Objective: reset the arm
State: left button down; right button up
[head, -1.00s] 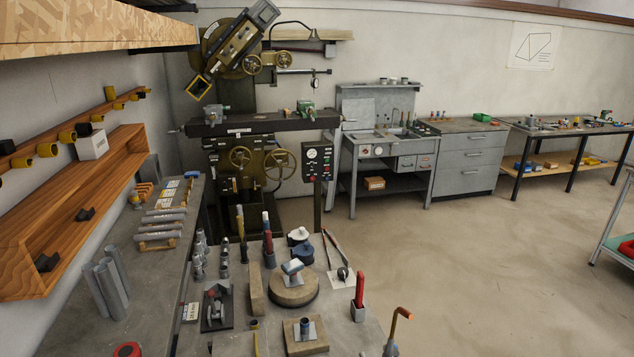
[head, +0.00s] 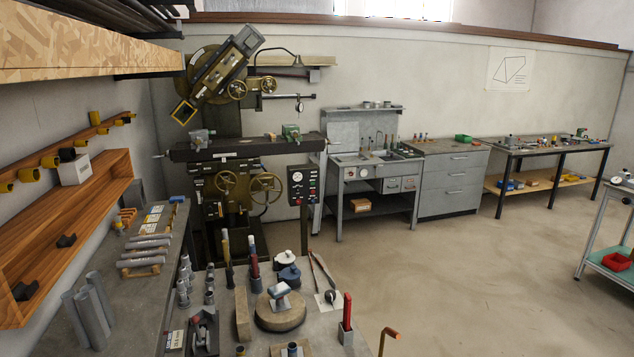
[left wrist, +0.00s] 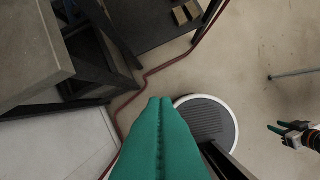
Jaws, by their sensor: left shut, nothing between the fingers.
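My left gripper (left wrist: 160,104) shows in the left wrist view as two teal fingers pressed together, shut and empty. It hangs above the floor, apart from the table at the upper left. My right gripper (left wrist: 272,128) appears small at the right edge of the left wrist view, with dark teal fingers and grey and black parts behind. It is too small to tell whether it is open or shut. Neither gripper nor arm shows in the head view.
A workbench (head: 217,316) with several tools and a round block (head: 281,312) stands close in front. A milling machine (head: 240,150) is behind it. A grey sink bench (head: 345,205) and a drawer cabinet (head: 448,185) line the wall.

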pick_arm(q)
notch_tip(320, 180, down, 30)
jog(key=s+g+b, duration=0.1)
jog(key=s+b, duration=0.2)
jog(key=b, duration=0.2)
jog(key=s+a+f+g+b, duration=0.1)
jog(key=s+a+f+b, duration=0.2)
jog(key=s+f, duration=1.2)
notch_tip(320, 180, down, 4)
jog(key=shift+s+r+b, duration=0.15)
jog(key=shift+b, duration=0.55)
jog(key=shift+s, duration=0.15)
